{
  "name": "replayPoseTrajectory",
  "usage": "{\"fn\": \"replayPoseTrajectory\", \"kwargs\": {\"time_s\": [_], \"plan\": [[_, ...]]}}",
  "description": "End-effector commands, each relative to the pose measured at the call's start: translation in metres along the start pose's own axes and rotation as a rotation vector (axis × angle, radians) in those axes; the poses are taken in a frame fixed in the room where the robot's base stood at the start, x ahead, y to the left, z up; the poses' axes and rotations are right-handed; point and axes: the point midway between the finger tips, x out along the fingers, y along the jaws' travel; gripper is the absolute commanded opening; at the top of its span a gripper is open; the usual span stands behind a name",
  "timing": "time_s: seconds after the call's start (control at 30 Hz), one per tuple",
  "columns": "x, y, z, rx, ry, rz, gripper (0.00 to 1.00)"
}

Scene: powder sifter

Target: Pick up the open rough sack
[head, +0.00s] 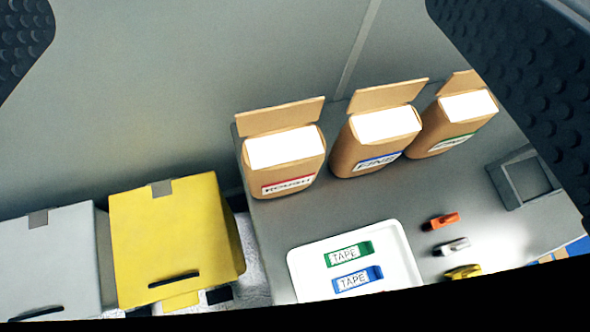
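The open rough sack (284,164) is a brown bag with a red-edged label reading ROUGH. It stands upright at the back left of the grey table, its flap raised and a white fill showing in its mouth. My gripper (245,50) shows as two dark, studded fingers at the upper left and upper right picture edges. They are wide apart, with nothing seen between them but wall, sacks and table further off. The fingertips themselves are partly outside the picture.
Two more open sacks, one labelled FINE (375,143) and one with a green label (452,125), stand to its right. A white tray (402,243) holds green and blue tape. Small clips (441,221) and a grey holder (523,178) lie right. Yellow (170,235) and grey (48,262) boxes stand left.

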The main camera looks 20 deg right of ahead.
Motion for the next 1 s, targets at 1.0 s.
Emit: {"fn": "replayPoseTrajectory", "kwargs": {"time_s": [1.0], "plan": [[0.205, -0.066, 0.22, -1.255, -1.044, -0.034, 1.0]]}}
